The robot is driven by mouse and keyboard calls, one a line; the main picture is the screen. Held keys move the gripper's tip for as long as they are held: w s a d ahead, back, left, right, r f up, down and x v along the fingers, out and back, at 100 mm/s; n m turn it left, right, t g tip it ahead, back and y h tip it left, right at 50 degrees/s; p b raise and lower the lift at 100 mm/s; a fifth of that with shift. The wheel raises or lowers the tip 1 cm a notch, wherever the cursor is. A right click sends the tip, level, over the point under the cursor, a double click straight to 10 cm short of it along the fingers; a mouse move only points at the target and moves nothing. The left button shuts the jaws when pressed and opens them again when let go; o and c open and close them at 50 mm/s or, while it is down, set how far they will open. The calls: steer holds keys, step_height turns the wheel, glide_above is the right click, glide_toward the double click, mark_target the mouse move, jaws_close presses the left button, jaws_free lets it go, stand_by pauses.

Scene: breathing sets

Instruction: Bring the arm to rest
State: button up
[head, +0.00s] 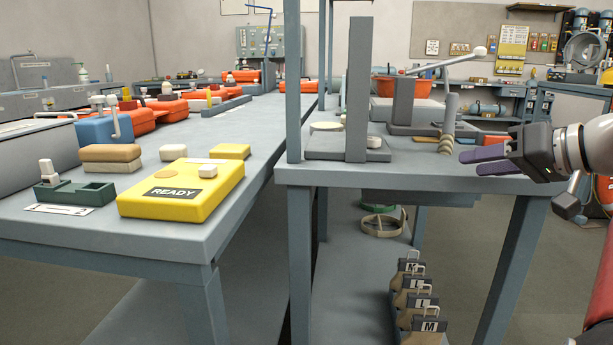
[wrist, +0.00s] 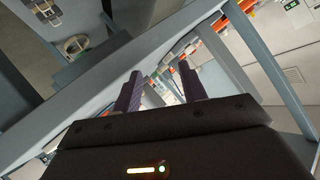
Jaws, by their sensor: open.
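My gripper (head: 482,162) is at the right side of the head view, pointing left, over or in front of the right-hand bench's front right corner. Its two dark purple fingers stand apart with nothing between them. In the wrist view the fingers (wrist: 160,92) also show apart and empty, with the grey bench frame and orange cases beyond them. My arm comes in from the right edge of the head view. Whether the fingers are clear of the bench top by much cannot be told.
The right-hand bench (head: 420,178) carries a grey upright stand (head: 357,90) and an orange tub (head: 403,87) farther back. The left bench (head: 225,215) holds a yellow READY box (head: 183,190). Labelled bags (head: 427,325) stand on the lower shelf. Open floor lies at the right.

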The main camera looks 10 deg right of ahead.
steer(key=s+a+f+m+g+p, duration=0.1)
steer(key=a+f+g, duration=0.15)
steer(key=a, duration=0.25)
steer(key=s+a+f+g+p, duration=0.1)
steer(key=s+a+f, duration=0.15)
steer(key=a, duration=0.25)
steer(key=s+a+f+g+h+p, duration=0.1)
steer(key=s+a+f+h+p, duration=0.1)
steer(key=s+f, duration=0.4)
steer(key=s+a+f+n+g+h+p, duration=0.1)
steer(key=s+a+f+h, duration=0.3)
steer(key=f, duration=0.6)
steer(key=s+a, duration=0.2)
steer(key=a, duration=0.1)
steer(key=shift+s+f+h+p, duration=0.2)
steer(key=shift+s+h+p, duration=0.05)
steer(key=shift+h+p, duration=0.1)
steer(key=shift+g, duration=0.25)
steer(key=shift+c, duration=0.5)
